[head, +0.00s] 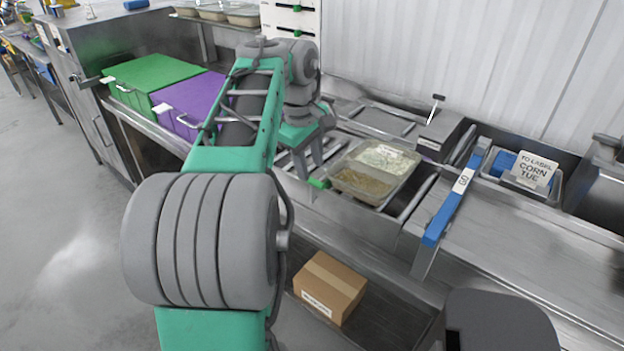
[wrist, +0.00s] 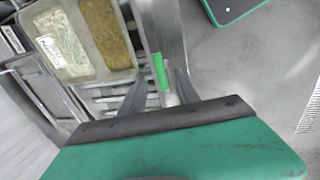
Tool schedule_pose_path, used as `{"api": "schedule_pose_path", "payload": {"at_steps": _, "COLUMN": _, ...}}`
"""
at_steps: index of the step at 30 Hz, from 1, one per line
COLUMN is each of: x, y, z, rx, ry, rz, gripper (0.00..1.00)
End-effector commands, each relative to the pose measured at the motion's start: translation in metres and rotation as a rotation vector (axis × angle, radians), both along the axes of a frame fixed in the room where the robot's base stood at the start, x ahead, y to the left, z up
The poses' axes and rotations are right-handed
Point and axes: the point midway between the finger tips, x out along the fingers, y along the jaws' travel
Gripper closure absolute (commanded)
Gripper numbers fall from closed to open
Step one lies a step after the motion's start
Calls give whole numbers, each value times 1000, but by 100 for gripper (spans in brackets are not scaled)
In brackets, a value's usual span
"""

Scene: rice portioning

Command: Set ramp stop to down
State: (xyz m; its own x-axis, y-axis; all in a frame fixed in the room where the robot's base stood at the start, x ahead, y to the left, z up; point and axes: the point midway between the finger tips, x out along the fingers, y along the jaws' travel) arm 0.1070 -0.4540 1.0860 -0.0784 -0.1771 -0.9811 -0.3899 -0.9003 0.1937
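A small green tab (head: 319,184), which looks like the ramp stop's handle, sits at the front edge of the metal counter, just left of a tray. In the wrist view the green tab (wrist: 159,72) stands along a metal bar, between my fingers as seen from there. I cannot tell its exact position, up or down. My gripper (head: 312,162) points down at the counter, close to the tab. In the wrist view my gripper (wrist: 159,90) has its two dark fingers apart, with nothing clearly held. Contact with the tab cannot be made out.
A two-part tray (head: 407,180) with pale and brown grain sits on rollers right of my gripper. A blue bar (head: 455,205) stands further right. Green (head: 150,75) and purple (head: 195,100) lidded bins are left. A cardboard box (head: 329,287) lies on the lower shelf.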

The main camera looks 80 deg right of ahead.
Motion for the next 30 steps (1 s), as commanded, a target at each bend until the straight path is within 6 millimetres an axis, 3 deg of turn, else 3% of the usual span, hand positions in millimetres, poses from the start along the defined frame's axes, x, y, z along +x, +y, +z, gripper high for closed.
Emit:
{"api": "schedule_pose_path", "payload": {"at_steps": 1, "x": -1, "y": -1, "z": -14, "rx": 0, "ry": 0, "rz": 0, "gripper": 62}}
{"api": "schedule_pose_path", "payload": {"at_steps": 6, "x": -3, "y": -6, "z": -36, "rx": 0, "ry": 0, "rz": 0, "gripper": 62}}
{"api": "schedule_pose_path", "payload": {"at_steps": 15, "x": -2, "y": -7, "z": -39, "rx": -3, "ry": -1, "rz": 0, "gripper": 62}}
{"api": "schedule_pose_path", "payload": {"at_steps": 30, "x": -2, "y": -7, "z": -39, "rx": -3, "ry": -1, "rz": 1, "gripper": 100}}
